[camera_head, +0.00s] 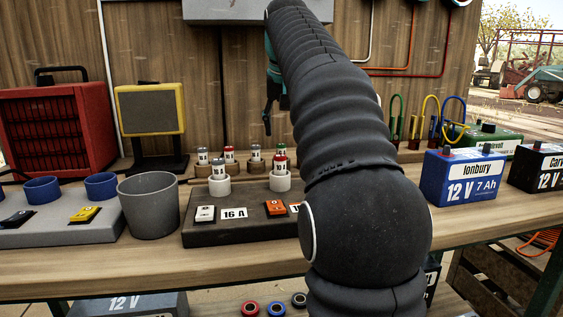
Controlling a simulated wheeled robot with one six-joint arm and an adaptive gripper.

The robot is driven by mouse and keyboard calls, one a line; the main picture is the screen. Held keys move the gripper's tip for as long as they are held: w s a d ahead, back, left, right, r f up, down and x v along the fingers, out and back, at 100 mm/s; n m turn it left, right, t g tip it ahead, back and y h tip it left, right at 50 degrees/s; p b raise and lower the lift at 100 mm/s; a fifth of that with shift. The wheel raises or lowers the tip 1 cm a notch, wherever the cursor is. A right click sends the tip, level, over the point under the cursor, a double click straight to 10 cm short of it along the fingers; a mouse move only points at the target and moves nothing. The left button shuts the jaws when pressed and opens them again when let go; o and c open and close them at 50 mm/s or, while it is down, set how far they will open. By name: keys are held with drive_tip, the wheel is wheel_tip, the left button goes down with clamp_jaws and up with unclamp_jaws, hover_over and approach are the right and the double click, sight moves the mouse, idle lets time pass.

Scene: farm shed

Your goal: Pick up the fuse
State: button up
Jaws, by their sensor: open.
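Several small fuses with coloured caps stand upright near the middle of the bench. A grey-capped fuse (218,169) and a red-capped fuse (279,158) stand in white holders on a dark block. More fuses stand behind them, among them a blue-capped one (202,156) and another red-capped one (229,154). The labels are too small to read surely. My gripper (267,120) hangs above and behind the fuses, pointing down, open and apart from them. My arm hides part of it and the right side of the block.
The dark block (250,234) carries switches and a "16 A" label. A grey cup (150,206) stands left of it, beside a grey tray with blue rings (102,186). A yellow-framed lamp (151,110) and red heater (58,125) stand behind. Batteries (463,177) stand at right.

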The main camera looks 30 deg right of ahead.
sight(281, 144)
drive_tip(key=shift+a+b+x, duration=0.1)
drive_tip(key=shift+b+x, duration=0.4)
drive_tip(key=shift+x, duration=0.95)
drive_tip(key=shift+a+b+x, duration=0.15)
drive_tip(key=shift+b+x, duration=0.35)
drive_tip(key=shift+x, duration=0.9)
drive_tip(key=shift+s, duration=0.15)
clamp_jaws()
